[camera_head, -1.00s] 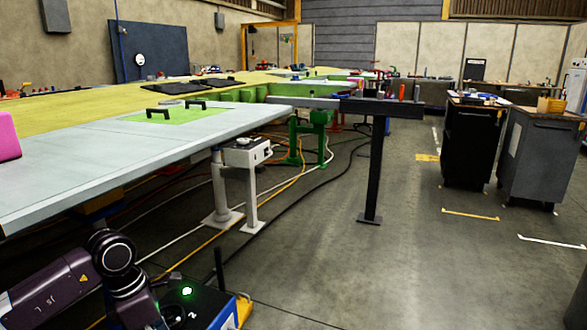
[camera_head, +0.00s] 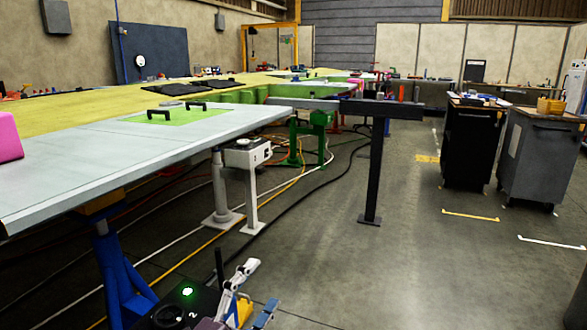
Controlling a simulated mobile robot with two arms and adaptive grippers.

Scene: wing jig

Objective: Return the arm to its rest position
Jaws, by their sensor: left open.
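My left gripper (camera_head: 257,288) shows at the bottom of the head view, left of centre, low beside my base. Most of my left arm is below the frame edge and hidden. My right gripper and right arm are not in view.
A long wing panel (camera_head: 95,178) on supports fills the left, with a green patch and two black handles (camera_head: 196,106). A blue stand (camera_head: 125,275) and cables lie beneath it. A black cart (camera_head: 470,145) and a grey cart (camera_head: 540,160) stand right.

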